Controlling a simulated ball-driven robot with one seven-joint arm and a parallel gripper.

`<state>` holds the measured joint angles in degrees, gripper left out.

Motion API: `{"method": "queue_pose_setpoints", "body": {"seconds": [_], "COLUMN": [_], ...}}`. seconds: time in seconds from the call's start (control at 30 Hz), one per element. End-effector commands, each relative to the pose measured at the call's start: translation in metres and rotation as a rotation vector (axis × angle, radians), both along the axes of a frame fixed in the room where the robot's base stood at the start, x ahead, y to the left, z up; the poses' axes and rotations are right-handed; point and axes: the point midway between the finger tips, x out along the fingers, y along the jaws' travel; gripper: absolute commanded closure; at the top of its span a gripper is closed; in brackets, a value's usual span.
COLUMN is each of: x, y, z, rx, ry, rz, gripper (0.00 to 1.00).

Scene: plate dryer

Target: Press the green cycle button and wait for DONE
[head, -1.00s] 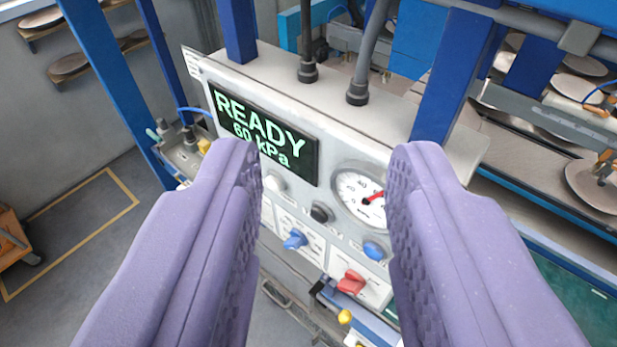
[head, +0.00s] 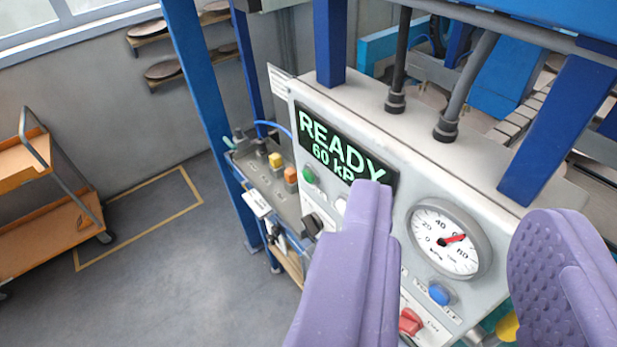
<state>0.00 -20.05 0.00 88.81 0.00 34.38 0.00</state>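The grey control panel (head: 395,205) is in the middle right of the head view. The green button (head: 308,175) is at its left side, below the display (head: 347,150), which reads READY and 60 kP before my finger covers the rest. My gripper (head: 450,210) is open and empty, with its two purple fingers spread in front of the panel. The left finger hides part of the panel's middle. The green button shows clear to the left of that finger; I cannot tell the distance to it.
The panel also has a pressure gauge (head: 449,238), a blue button (head: 440,294), a red knob (head: 411,321) and a black knob (head: 312,225). Blue frame posts (head: 200,100) stand around it. An orange cart (head: 45,205) stands at left, with free floor between.

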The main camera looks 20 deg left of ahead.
Motion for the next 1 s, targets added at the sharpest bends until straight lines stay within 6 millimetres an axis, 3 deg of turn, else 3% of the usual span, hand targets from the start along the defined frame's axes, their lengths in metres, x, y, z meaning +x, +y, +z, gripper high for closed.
{"method": "queue_pose_setpoints", "body": {"seconds": [0.37, 0.4, 0.57, 1.0], "x": [0.0000, 0.0000, 0.0000, 0.0000], "y": [0.0000, 0.0000, 0.0000, 0.0000], "z": [0.0000, 0.0000, 0.0000, 0.0000], "rx": [0.000, 0.000, 0.000, 0.000], "ry": [0.000, 0.000, 0.000, 0.000], "rz": [0.000, 0.000, 0.000, 0.000], "gripper": [0.61, 0.63, 1.00, 1.00]}}
